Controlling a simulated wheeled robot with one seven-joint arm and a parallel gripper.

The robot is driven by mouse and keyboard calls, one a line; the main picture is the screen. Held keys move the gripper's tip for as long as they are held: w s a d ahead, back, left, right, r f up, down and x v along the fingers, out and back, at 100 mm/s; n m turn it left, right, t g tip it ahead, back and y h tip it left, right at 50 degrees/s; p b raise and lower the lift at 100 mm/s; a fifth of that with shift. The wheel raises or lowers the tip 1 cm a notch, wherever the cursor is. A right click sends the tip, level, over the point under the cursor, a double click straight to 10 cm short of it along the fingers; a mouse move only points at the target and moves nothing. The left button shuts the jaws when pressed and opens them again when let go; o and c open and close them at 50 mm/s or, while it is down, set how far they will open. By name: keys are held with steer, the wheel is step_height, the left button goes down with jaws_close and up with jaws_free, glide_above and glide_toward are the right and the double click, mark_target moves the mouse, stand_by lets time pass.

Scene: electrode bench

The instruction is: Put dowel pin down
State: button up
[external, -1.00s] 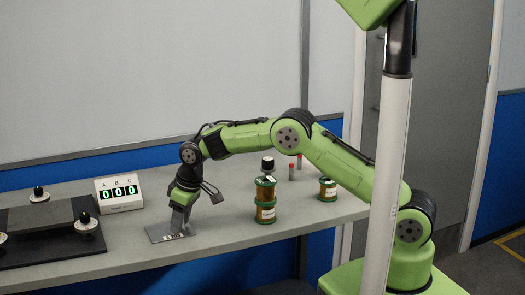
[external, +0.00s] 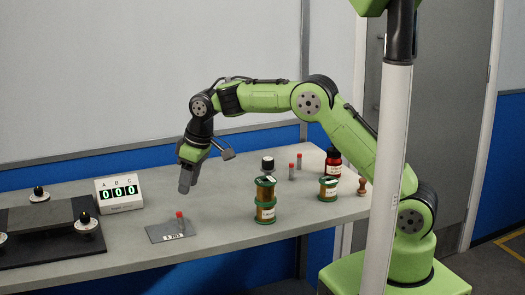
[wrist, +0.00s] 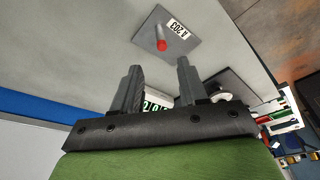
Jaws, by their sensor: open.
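The dowel pin (external: 180,221) has a red top and stands upright on a grey plate (external: 158,235) with a white label. In the wrist view the pin's red end (wrist: 162,45) shows on the plate (wrist: 186,48), beside the label reading A 203. My gripper (external: 187,182) is above the plate, clear of the pin. In the wrist view my gripper (wrist: 157,72) has its two fingers apart with nothing between them.
A counter display (external: 119,193) reading 000 and a dark platform (external: 45,222) with knobs are at left.

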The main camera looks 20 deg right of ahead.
steer(key=s+d+r+m+t, duration=0.15)
steer(key=d+r, duration=0.25)
steer(key=d, duration=0.4)
steer(key=s+d+r+m, duration=0.2)
steer(key=d+r, duration=0.2)
steer(key=d, duration=0.4)
steer(key=s+d+r+m+t, duration=0.1)
steer(key=s+d+r, duration=0.1)
steer(key=d+r, duration=0.45)
steer(key=s+d+f+m+h, duration=0.1)
steer(key=s+d+f+m, duration=0.1)
steer(key=s+d, duration=0.6)
steer(key=s+d+f+m+t+h, duration=0.1)
steer(key=s+d+f+m, duration=0.2)
steer(key=s+d, duration=0.5)
steer(key=shift+s+f, duration=0.5)
steer(key=shift+s, duration=0.25)
steer(key=shift+o, duration=0.4)
step_height(320, 180, up, 2)
steer(key=shift+r+m+p, duration=0.25)
steer(key=shift+p, duration=0.95)
steer(key=shift+f, duration=0.2)
